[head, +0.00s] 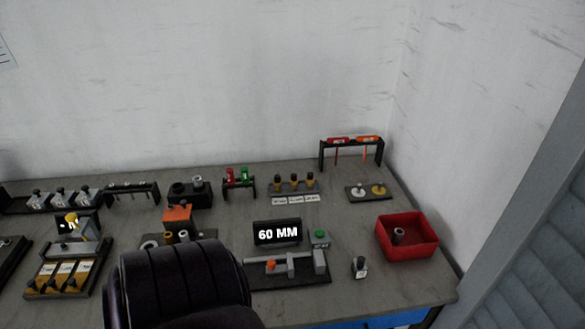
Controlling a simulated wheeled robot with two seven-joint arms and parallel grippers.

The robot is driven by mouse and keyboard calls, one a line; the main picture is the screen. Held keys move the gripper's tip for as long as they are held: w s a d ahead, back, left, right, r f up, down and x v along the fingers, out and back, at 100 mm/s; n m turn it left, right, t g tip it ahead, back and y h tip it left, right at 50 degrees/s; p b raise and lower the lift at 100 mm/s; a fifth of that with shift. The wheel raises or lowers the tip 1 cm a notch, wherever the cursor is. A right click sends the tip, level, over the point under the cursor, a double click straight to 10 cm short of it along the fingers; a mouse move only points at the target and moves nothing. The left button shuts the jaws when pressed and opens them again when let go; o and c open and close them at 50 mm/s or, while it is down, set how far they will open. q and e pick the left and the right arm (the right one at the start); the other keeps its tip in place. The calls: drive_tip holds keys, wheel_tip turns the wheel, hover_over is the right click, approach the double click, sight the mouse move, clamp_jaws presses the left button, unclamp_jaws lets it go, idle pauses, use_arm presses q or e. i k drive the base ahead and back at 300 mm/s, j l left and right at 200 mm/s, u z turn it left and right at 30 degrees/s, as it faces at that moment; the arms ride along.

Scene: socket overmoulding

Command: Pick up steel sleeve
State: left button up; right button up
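Several small sleeve-like cylinders are on the grey workbench. A grey hollow cylinder (398,235) stands in the red bin (424,250) at the right. Another grey cylinder (183,236) stands beside a brown one (168,238) near the orange block, partly behind a dark shape. A third grey cylinder (197,181) sits on a black block (190,196) farther back. I cannot tell from looks alone which of them is the steel sleeve. Neither of my grippers shows in this view.
A large dark ribbed shape (180,285) blocks the bench's front left. A gauge with a "60 MM" display (278,232) stands mid-bench; a small block (360,268) is right of it. A screwdriver rack (351,143) is at the back.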

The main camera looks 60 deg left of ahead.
sight(197, 182)
drive_tip(key=u, duration=2.6)
